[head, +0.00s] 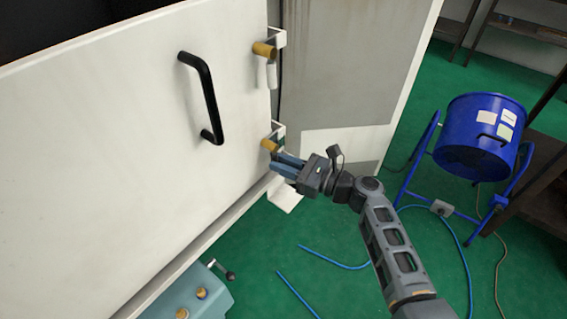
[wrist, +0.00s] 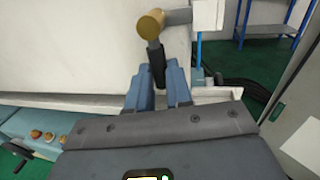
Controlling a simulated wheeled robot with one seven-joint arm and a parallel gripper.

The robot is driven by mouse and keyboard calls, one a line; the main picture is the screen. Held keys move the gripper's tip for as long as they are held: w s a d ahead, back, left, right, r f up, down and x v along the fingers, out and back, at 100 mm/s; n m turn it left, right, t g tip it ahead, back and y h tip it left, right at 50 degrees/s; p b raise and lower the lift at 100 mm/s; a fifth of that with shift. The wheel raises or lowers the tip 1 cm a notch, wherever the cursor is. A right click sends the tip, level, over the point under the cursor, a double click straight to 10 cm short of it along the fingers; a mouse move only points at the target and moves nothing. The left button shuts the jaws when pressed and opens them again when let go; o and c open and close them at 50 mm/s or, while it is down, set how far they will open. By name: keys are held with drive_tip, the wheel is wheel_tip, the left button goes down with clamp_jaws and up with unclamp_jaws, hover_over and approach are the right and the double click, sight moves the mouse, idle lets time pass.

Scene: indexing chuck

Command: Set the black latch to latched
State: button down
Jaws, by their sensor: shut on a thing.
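The black latch (wrist: 157,62) shows in the wrist view as a short dark lever hanging below a brass pivot (wrist: 151,22) at the edge of the white door. My gripper (wrist: 159,82) is shut on this lever, with one blue finger on each side. In the head view my gripper (head: 278,162) is at the lower right corner of the door (head: 110,150), just below the lower brass pivot (head: 268,146). There the fingers hide most of the black lever. A white bracket (wrist: 207,16) stands right beside the pivot.
An upper latch with a pale lever (head: 271,76) hangs higher on the same door edge. A black door handle (head: 208,100) sticks out to the left. A blue drum fan (head: 480,137) stands at the right on green floor. A teal unit (head: 195,297) is below the door.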

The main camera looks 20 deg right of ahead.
drive_tip(key=shift+f, duration=0.1)
drive_tip(key=c, duration=1)
unclamp_jaws()
drive_tip(key=shift+c, duration=0.2)
drive_tip(key=v, duration=0.8)
drive_tip(key=shift+b, duration=0.3)
